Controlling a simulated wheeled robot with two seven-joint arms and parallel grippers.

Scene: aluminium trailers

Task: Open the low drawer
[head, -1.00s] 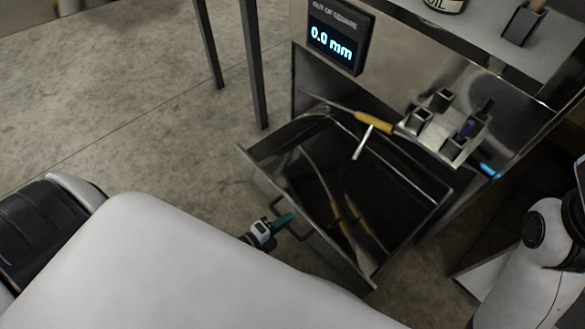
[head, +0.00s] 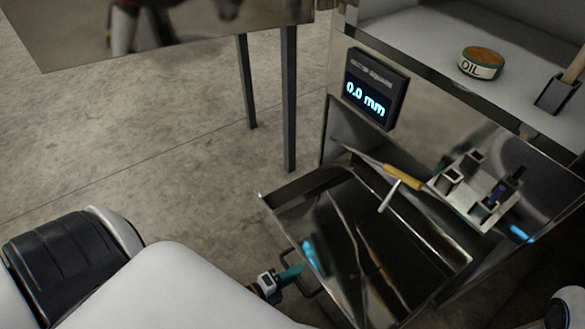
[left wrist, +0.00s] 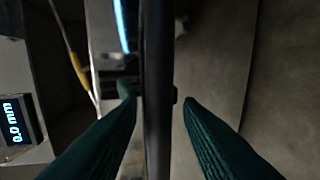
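The low drawer (head: 285,212) is pulled well out of the metal cabinet, its dark, shiny inside showing from above. A dark bar handle (head: 313,291) sits on its front. My left gripper (head: 291,273), with teal fingers, is at this handle. In the left wrist view, the teal fingers (left wrist: 158,98) are apart, one on each side of the dark handle bar (left wrist: 158,60), with narrow gaps showing beside it. My right gripper is out of view; only a piece of my right arm shows at the lower right.
A display (head: 374,88) reads 0.0 mm. An oil tin (head: 481,63) stands on the upper shelf. Dark legs (head: 290,100) stand left of the cabinet; the floor (head: 130,125) there is clear.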

